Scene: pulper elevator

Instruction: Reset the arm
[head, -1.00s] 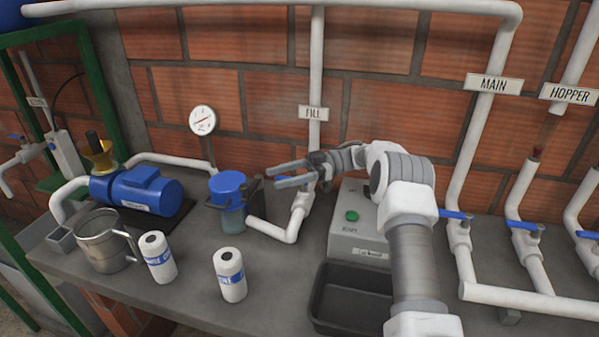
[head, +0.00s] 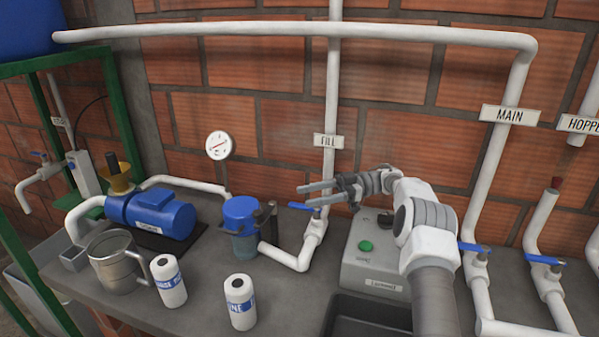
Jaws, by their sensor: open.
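My arm reaches in from the lower right of the head view and bends left at its wrist. My gripper (head: 301,196) is open, its two grey fingers pointing left with a gap between them. Nothing is seen between the fingers. In the picture it overlaps the area just above the FILL pipe's blue valve handle (head: 299,206); I cannot tell whether it touches it. The grey control box (head: 375,271) with a green button (head: 366,246) sits left of my forearm, partly hidden by it.
A blue-lidded strainer (head: 240,213), blue pump (head: 157,214), metal jug (head: 112,262) and two white bottles (head: 170,283) (head: 240,304) stand on the grey bench. A black tray (head: 361,318) lies at the front. White pipes with the MAIN valve (head: 475,248) stand right of my arm.

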